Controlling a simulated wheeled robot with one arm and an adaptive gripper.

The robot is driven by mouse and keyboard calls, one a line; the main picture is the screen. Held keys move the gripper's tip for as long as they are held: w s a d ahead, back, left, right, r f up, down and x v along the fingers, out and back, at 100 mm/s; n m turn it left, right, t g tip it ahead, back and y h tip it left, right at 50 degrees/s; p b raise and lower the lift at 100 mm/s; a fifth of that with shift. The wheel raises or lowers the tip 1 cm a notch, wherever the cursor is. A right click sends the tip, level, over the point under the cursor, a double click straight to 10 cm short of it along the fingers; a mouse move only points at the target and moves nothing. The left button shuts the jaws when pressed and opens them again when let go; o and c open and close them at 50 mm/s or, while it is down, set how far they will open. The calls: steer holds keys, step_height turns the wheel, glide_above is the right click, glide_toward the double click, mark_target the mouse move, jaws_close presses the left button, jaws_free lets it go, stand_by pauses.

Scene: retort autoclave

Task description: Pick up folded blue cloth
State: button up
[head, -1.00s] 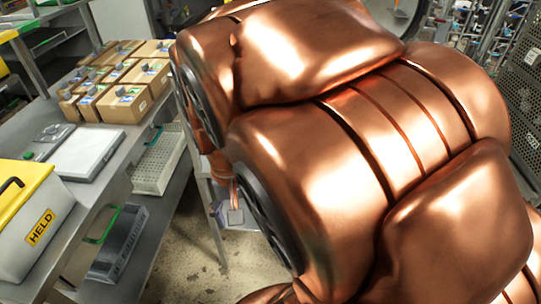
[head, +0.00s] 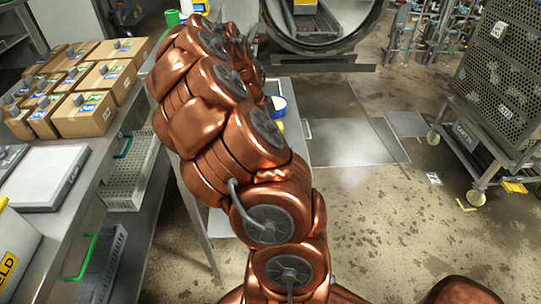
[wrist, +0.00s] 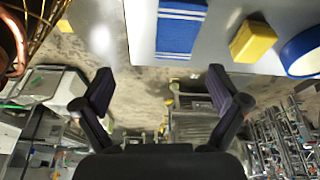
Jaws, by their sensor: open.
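The folded blue cloth (wrist: 181,28), with white stripes, lies on a grey table top (wrist: 225,60) at the top of the wrist view. My gripper (wrist: 163,92) is open and empty, its two dark fingers spread wide. In the wrist view the cloth appears above and between the fingertips, apart from them. In the head view my copper arm reaches over the table and hides the cloth.
A yellow block (wrist: 252,41) and a blue round container (wrist: 302,52) sit right of the cloth in the wrist view. Cardboard boxes (head: 92,105) crowd the left bench. A perforated cart (head: 497,85) stands right; the floor between is open.

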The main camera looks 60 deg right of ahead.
steer(key=d+f, duration=0.1)
steer(key=d+f+m, duration=0.1)
steer(key=shift+w+d+f, duration=0.2)
steer(key=shift+w+f, duration=0.1)
steer(key=shift+f, duration=0.1)
steer(key=shift+w+p+x, duration=0.15)
steer(key=shift+p+x, duration=0.6)
steer(key=shift+x, duration=1.2)
steer(key=shift+w+p+x, duration=0.15)
steer(key=shift+p+x, duration=0.55)
steer(key=shift+x, duration=1.2)
steer(key=c, duration=1.1)
